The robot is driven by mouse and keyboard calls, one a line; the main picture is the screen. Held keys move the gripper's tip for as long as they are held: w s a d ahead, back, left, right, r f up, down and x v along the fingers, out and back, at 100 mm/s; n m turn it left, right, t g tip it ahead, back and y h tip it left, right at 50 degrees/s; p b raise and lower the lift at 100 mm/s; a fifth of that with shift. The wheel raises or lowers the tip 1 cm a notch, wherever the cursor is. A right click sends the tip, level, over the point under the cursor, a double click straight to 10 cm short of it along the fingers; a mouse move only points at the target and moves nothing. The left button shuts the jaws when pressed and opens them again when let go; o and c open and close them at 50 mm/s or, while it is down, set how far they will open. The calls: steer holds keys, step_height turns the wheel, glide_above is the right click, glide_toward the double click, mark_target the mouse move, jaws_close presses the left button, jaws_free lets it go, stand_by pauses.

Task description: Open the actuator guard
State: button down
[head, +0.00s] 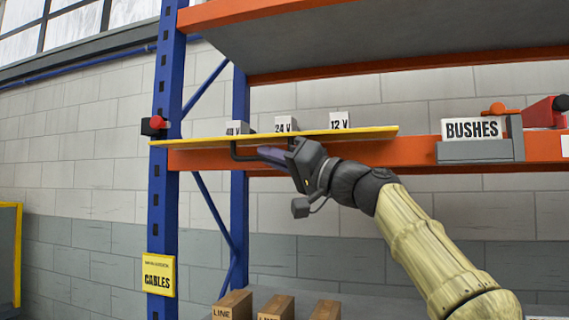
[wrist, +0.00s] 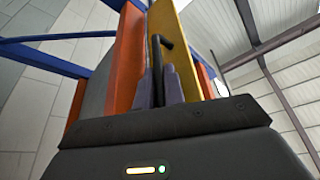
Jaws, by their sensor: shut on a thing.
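A long yellow panel (head: 350,133), which I take to be the actuator guard, shows nearly edge-on along the front of the orange shelf beam. A dark bar handle (head: 234,151) hangs from its underside towards the left. My gripper (head: 262,153) reaches in from the right, below the panel, and is shut on the handle. In the wrist view the dark handle (wrist: 165,44) stands out from the yellow panel (wrist: 180,45) and runs down between my two fingers (wrist: 158,88). The panel's hinge cannot be made out.
White blocks marked 24 V (head: 285,124) and 12 V (head: 339,120) show just above the panel, with another partly hidden at left. A red knob (head: 154,125) sits on the blue post (head: 163,210). A BUSHES sign (head: 474,129) stands right. Cardboard boxes (head: 233,305) lie below.

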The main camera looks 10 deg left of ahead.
steer(key=shift+f+n, duration=0.1)
steer(key=shift+n, duration=0.2)
steer(key=c, duration=1.5)
jaws_free()
steer(key=shift+d, duration=0.1)
steer(key=b+v, duration=0.9)
steer(key=v, duration=0.8)
steer(key=shift+d, duration=0.2)
steer(key=shift+w+f, duration=0.1)
steer(key=shift+w, duration=0.05)
